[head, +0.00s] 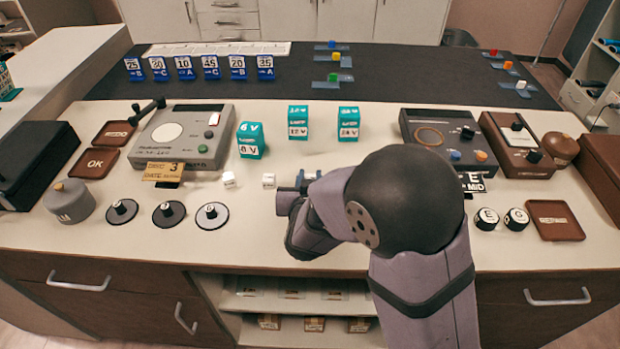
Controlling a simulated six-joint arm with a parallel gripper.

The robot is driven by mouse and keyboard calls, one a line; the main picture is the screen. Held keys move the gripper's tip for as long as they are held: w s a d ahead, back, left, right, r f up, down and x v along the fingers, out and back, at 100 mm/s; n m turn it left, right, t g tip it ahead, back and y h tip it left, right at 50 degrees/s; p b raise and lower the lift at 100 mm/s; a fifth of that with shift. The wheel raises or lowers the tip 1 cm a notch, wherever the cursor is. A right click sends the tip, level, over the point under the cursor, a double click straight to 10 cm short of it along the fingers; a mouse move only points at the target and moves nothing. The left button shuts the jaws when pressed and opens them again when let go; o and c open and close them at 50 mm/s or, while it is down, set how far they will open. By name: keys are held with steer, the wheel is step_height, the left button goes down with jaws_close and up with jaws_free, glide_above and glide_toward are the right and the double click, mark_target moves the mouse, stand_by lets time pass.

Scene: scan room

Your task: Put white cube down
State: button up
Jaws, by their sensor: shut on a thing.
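My gripper (296,184) is low over the front middle of the counter, with my arm coming in from the lower right. It is shut on a white cube.
Teal boxes (251,141) stand behind the cubes. A dark device (440,137) stands at right. Clear counter lies in front of the cubes.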

steer(key=shift+f, duration=0.1)
steer(key=o, duration=1)
steer(key=shift+s+r, duration=0.1)
steer(key=shift+r, duration=0.15)
steer(key=p+v, duration=0.2)
steer(key=v, duration=0.1)
steer(key=p+v, duration=0.2)
steer(key=v, duration=0.1)
steer(key=shift+s+r, duration=0.15)
steer(key=shift+r, duration=0.2)
steer(key=p+v, duration=0.2)
steer(key=p, duration=0.2)
steer(key=shift+s+r+p, duration=0.1)
steer(key=shift+s+p, duration=0.25)
steer(key=shift+p, duration=0.05)
steer(key=shift+s+a+r+p, duration=0.1)
steer(key=shift+s+p, duration=0.1)
steer(key=shift+p, duration=0.95)
